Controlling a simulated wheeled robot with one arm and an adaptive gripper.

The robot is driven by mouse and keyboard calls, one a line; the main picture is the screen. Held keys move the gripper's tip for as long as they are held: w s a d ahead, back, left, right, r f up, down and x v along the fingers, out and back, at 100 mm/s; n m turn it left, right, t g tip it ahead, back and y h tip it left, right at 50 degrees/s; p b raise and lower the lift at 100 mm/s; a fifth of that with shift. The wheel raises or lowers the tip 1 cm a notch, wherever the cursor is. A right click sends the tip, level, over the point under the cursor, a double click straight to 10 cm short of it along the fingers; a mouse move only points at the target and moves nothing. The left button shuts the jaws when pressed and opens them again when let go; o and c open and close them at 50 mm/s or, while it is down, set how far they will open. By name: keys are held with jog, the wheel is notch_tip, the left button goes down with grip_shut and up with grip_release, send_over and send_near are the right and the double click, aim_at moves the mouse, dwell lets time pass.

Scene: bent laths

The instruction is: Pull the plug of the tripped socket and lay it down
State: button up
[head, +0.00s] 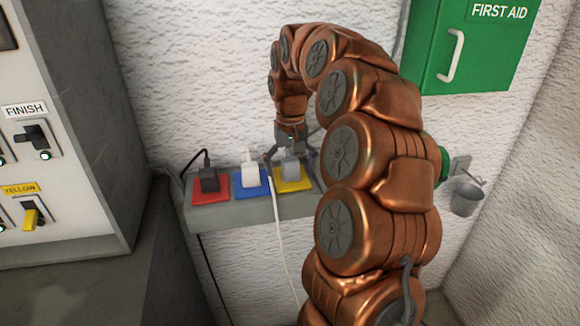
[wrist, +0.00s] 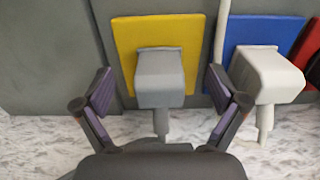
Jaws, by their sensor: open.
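A grey plug (head: 293,171) stands in the socket on the yellow plate (head: 284,187) at the right end of the ledge. In the wrist view the same grey plug (wrist: 160,80) sits on the yellow plate (wrist: 124,40). My gripper (head: 291,153) is at this plug, with its open fingers on either side; in the wrist view the gripper (wrist: 160,84) shows gaps between both fingers and the plug. A white plug (head: 250,172) stands on the blue plate (head: 245,189), and a black plug (head: 208,180) on the red plate (head: 202,197).
A panel at left has a FINISH switch (head: 36,136) and a yellow-handled switch (head: 33,217) under the YELLOW label, with lit green lamps. The grey ledge (head: 240,212) has little bare room. A white cord (head: 276,232) hangs over its front. A green first-aid cabinet (head: 485,50) hangs at right.

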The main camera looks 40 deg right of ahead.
aim_at(291, 159)
dwell(0.3)
grip_shut()
dwell(0.7)
jog(key=shift+r, duration=0.1)
jog(key=shift+r+p, duration=1.05)
jog(key=shift+r, duration=1.85)
